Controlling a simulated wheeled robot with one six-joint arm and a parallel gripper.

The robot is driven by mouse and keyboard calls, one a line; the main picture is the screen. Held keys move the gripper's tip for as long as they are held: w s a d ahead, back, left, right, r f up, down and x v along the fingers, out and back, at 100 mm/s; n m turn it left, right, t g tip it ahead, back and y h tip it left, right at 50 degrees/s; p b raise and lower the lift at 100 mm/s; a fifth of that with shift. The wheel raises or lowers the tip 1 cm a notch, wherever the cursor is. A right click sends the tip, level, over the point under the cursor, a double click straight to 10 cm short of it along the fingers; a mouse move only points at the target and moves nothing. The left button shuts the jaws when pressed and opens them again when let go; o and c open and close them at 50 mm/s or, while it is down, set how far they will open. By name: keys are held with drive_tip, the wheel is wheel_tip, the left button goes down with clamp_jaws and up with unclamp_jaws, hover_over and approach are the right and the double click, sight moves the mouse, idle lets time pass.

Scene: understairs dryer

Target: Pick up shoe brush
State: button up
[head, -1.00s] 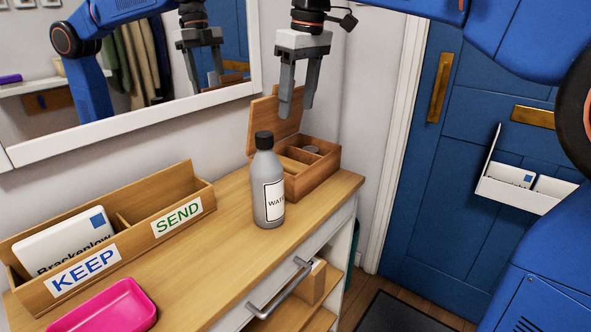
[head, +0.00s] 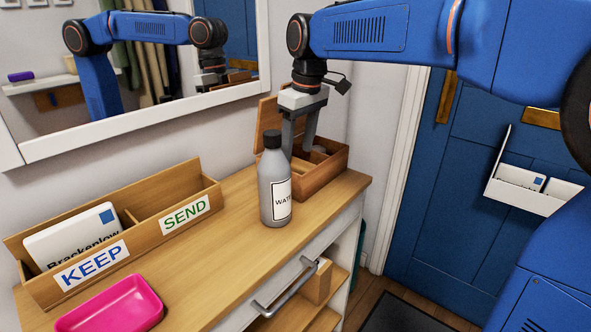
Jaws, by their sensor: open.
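My gripper (head: 299,150) is open and points down into the open wooden box (head: 322,178) at the back right of the cabinet top. Its fingertips are partly hidden behind the grey bottle (head: 274,182). I cannot make out a shoe brush in the head view. The near part of the box's inside is hidden by the bottle, the gripper and the box wall. A small grey round thing shows at the far right inside the box.
The bottle stands upright just in front of the box. A letter holder (head: 187,213) marked KEEP and SEND and a pink tray (head: 112,305) lie to the left. A mirror (head: 150,112) hangs behind. The cabinet top (head: 232,226) between holder and bottle is clear.

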sight(297, 162)
drive_tip(key=shift+w+a+f, duration=0.15)
drive_tip(key=shift+f, duration=1.15)
drive_tip(key=shift+w+a+f, duration=0.1)
drive_tip(key=shift+f, duration=1.15)
drive_tip(key=c, duration=1.2)
drive_tip(key=shift+c, duration=0.4)
drive_tip(key=shift+s+d+r, duration=0.1)
drive_tip(key=shift+d+r, duration=0.05)
drive_tip(key=shift+r, duration=0.35)
wheel_tip(297, 162, up, 6)
drive_tip(key=shift+r, duration=0.1)
drive_tip(key=s+d, duration=1.3)
drive_tip(key=d, duration=0.1)
drive_tip(key=shift+s, duration=0.4)
